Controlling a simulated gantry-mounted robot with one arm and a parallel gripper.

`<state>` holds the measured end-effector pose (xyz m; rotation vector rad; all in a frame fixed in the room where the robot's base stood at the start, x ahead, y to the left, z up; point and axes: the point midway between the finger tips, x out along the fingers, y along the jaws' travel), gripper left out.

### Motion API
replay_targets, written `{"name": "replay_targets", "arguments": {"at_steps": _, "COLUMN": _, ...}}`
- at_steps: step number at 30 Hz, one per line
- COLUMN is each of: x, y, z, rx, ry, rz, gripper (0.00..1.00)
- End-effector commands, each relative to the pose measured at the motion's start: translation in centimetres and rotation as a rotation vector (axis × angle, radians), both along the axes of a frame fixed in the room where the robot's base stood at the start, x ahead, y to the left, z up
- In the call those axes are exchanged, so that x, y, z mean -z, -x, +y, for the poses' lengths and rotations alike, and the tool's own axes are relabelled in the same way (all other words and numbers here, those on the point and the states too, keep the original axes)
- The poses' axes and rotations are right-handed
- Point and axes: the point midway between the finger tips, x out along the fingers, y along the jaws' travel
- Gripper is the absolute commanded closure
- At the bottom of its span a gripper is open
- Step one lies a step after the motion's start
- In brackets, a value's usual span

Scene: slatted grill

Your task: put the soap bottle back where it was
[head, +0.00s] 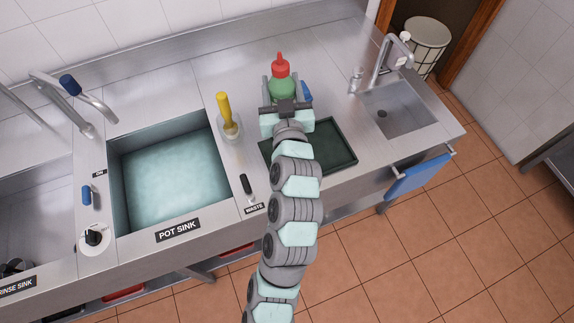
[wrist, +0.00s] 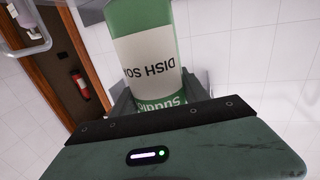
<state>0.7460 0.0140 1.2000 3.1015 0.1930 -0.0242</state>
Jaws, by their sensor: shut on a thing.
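The soap bottle (head: 281,84) is green with a red cap and stands out beyond my gripper at the back of the steel counter. In the wrist view the soap bottle (wrist: 147,55) shows its white label with "DISH SO" on it, upside down in the picture. My gripper (head: 286,104) is shut on the bottle's lower part; its fingers (wrist: 160,92) show on both sides of the bottle. My gripper hides the bottle's base in the head view, so I cannot tell whether it touches the counter.
A yellow-handled brush (head: 225,108) stands in a clear holder left of the bottle. A dark tray (head: 335,148) lies in front. A blue object (head: 306,91) is partly hidden just right of the bottle. The pot sink (head: 172,175) is left, the small hand sink (head: 405,108) right.

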Motion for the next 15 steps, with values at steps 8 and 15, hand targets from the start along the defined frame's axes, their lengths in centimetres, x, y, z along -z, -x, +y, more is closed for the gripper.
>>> {"name": "replay_targets", "arguments": {"at_steps": 8, "x": 0.0, "y": -1.7, "z": -0.8, "rx": 0.002, "ry": -0.028, "rz": -0.003, "gripper": 0.66}}
{"name": "replay_targets", "arguments": {"at_steps": 15, "x": 2.0, "y": -1.9, "z": -0.9, "rx": 0.003, "ry": -0.032, "rz": 0.009, "gripper": 0.66}}
